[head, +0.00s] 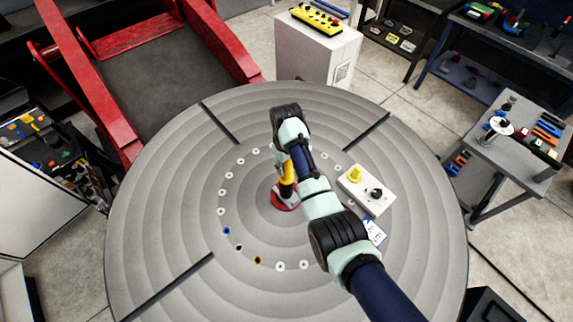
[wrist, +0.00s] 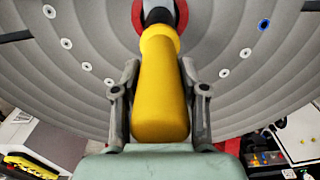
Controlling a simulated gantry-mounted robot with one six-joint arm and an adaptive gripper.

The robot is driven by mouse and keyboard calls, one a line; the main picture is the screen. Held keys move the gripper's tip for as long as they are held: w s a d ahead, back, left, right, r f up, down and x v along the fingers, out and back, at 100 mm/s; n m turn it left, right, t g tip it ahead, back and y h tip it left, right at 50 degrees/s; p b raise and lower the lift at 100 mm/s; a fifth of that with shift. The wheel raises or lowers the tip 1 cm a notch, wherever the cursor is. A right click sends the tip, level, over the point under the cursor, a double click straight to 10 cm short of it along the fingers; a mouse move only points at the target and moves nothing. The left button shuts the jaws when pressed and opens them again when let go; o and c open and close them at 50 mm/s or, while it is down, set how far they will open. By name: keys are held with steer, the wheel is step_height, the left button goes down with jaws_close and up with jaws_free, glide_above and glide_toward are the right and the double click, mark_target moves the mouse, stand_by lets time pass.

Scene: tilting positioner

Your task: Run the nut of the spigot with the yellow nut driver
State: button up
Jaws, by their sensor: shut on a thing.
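My gripper (wrist: 159,78) is shut on the yellow handle of the nut driver (wrist: 159,95), with one finger on each side. The driver's yellow handle (head: 287,173) also shows in the head view, below my wrist. Its dark lower end (wrist: 159,15) points at the red round base (wrist: 183,14) at the middle of the turntable. This red base (head: 280,206) is partly hidden by my arm in the head view. The spigot and its nut are hidden by the driver. I cannot tell whether the driver touches the nut.
The grey round turntable (head: 165,215) carries a ring of small washer-like marks, some coloured. A white block (head: 357,192) with a yellow and a black peg stands right of my arm, near a printed card (head: 374,231). A red frame (head: 98,110) stands behind left.

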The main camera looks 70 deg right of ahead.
steer(key=shift+f, duration=0.55)
steer(key=shift+f+b, duration=0.25)
steer(key=shift+b, duration=0.05)
stand_by(0.4)
steer(key=shift+r+p, duration=1.7)
steer(key=shift+p, duration=1.05)
stand_by(2.2)
steer(key=shift+r, duration=3)
